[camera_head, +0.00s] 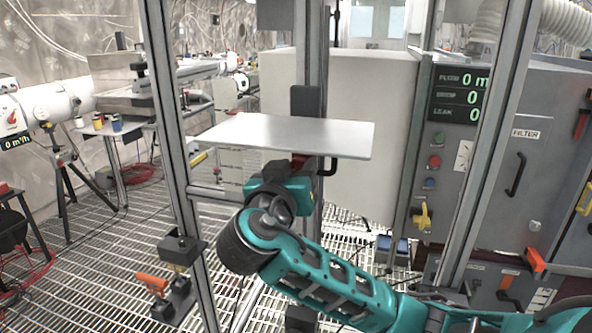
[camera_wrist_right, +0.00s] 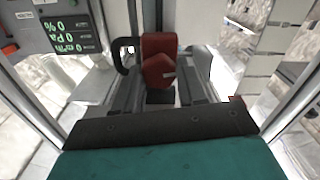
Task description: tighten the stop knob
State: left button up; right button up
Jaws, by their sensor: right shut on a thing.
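The stop knob (camera_wrist_right: 160,70) is red and shows in the middle of the wrist view, between the two dark fingers of my right gripper (camera_wrist_right: 160,90). In the head view a little of the red knob (camera_head: 299,161) shows under the front of a flat grey plate (camera_head: 290,135). The plate sits on an upright metal post (camera_head: 313,70). My teal right arm reaches up to it from below, and the right gripper (camera_head: 298,172) is shut on the knob, mostly hidden by the wrist and the plate. My left gripper is not in view.
A black looped handle (camera_wrist_right: 122,55) is close beside the knob. Metal frame posts (camera_head: 170,130) stand left and right of the arm. A control panel (camera_head: 452,130) with green digits is at the right. An orange-handled tool (camera_head: 152,282) hangs at lower left. The floor is grating.

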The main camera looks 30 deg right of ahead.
pick_arm(q)
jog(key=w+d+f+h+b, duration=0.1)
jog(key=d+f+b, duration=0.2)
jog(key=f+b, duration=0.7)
jog(key=b, duration=0.4)
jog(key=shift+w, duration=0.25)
pick_arm(e)
jog(key=m, duration=1.1)
jog(key=shift+s+d+m, duration=0.1)
jog(key=shift+m, duration=0.2)
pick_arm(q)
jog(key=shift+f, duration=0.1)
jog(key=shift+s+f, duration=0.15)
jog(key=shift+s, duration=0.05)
pick_arm(e)
jog(key=o, duration=1.1)
jog(key=shift+c, duration=0.2)
